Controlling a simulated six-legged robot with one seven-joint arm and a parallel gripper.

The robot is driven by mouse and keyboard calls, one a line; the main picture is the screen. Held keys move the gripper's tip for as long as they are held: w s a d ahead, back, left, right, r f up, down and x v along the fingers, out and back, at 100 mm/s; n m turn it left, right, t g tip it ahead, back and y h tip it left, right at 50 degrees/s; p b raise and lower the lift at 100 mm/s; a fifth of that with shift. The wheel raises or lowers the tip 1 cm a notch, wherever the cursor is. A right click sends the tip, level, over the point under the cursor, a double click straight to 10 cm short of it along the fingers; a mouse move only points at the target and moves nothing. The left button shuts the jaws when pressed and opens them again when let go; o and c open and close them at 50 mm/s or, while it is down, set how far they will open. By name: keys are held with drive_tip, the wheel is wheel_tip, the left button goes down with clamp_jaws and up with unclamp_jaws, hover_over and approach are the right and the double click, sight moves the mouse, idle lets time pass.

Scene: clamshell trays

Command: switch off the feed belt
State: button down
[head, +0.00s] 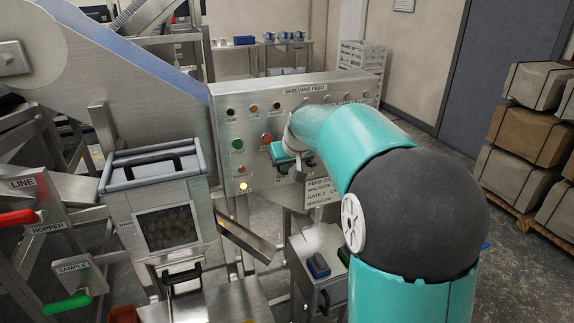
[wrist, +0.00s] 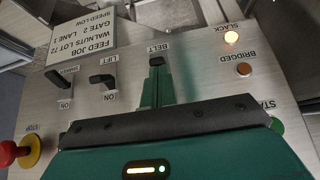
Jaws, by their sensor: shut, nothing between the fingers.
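The control panel (head: 232,112) reads "SKELVANE FEED" and stands in front of me. My gripper (head: 280,155) is at its lower middle, fingers toward the face. The wrist view is upside down; there my gripper (wrist: 158,76) is shut right at the BELT label (wrist: 158,47), with nothing seen held. A small dark piece shows at the fingertips; I cannot tell whether it is the belt switch or the finger's tip. The gripper hides the rest of that spot, so the switch's position cannot be read. Whether they touch is unclear.
Beside it are the black LIFT switch (wrist: 102,80) and another black switch (wrist: 60,79), both with ON labels. A red button (wrist: 9,153) on yellow sits at the edge. The SLACK lamp (wrist: 231,37) is lit. A green START button (head: 238,144) and hopper (head: 165,185) are left.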

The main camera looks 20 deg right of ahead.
drive_tip(key=f+t, duration=0.1)
drive_tip(key=s+f, duration=0.1)
drive_tip(key=shift+s+f+t, duration=0.25)
drive_tip(key=shift+f+t, duration=0.1)
drive_tip(key=shift+t, duration=0.05)
drive_tip(key=shift+r, duration=0.15)
drive_tip(key=shift+r, duration=0.7)
drive_tip(key=shift+s, duration=0.1)
